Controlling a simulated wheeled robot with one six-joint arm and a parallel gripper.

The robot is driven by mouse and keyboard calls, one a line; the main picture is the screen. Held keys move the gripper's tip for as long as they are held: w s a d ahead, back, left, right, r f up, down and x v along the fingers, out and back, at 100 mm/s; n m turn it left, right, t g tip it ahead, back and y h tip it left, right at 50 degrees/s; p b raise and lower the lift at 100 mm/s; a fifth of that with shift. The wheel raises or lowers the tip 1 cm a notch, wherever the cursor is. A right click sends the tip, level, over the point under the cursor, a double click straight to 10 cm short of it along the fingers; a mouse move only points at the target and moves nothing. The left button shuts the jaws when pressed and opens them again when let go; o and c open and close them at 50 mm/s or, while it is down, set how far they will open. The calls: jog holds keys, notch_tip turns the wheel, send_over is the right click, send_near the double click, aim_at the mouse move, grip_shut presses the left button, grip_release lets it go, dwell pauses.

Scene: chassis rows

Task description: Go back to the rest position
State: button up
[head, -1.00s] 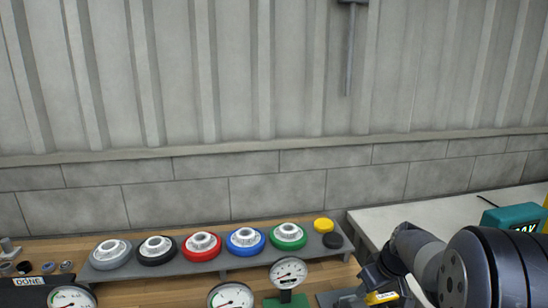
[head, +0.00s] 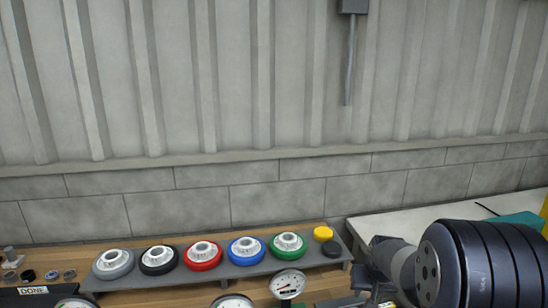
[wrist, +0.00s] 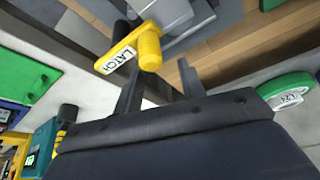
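My gripper (wrist: 158,82) shows in the wrist view with its two dark fingers apart and nothing between them. A yellow latch handle (wrist: 150,50) with a LATCH label is just beyond the fingers; I cannot tell whether a finger touches it. In the head view my arm fills the lower right, and the fingertips are hidden or too small to make out there.
A grey shelf (head: 205,282) carries grey, black, red, blue and green wheels plus small yellow and black caps. Dial gauges (head: 287,284) stand in front. A pale bench (head: 400,222) holds a teal box (head: 522,221). A green disc (wrist: 285,88) shows in the wrist view.

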jog(key=shift+w+d+m+h, duration=0.3)
jog(key=shift+m+h, duration=0.1)
jog(key=shift+m, duration=0.6)
jog(key=shift+w+d+m+h, duration=0.15)
jog(key=shift+w+m+h, duration=0.2)
jog(key=shift+m, duration=0.65)
jog(key=m, duration=0.1)
jog(key=m+h, duration=0.1)
jog(key=d+m+g, duration=0.1)
jog(key=shift+w, duration=0.25)
jog(key=shift+v, duration=2.95)
jog(key=shift+r+m, duration=0.1)
jog(key=shift+m, duration=0.2)
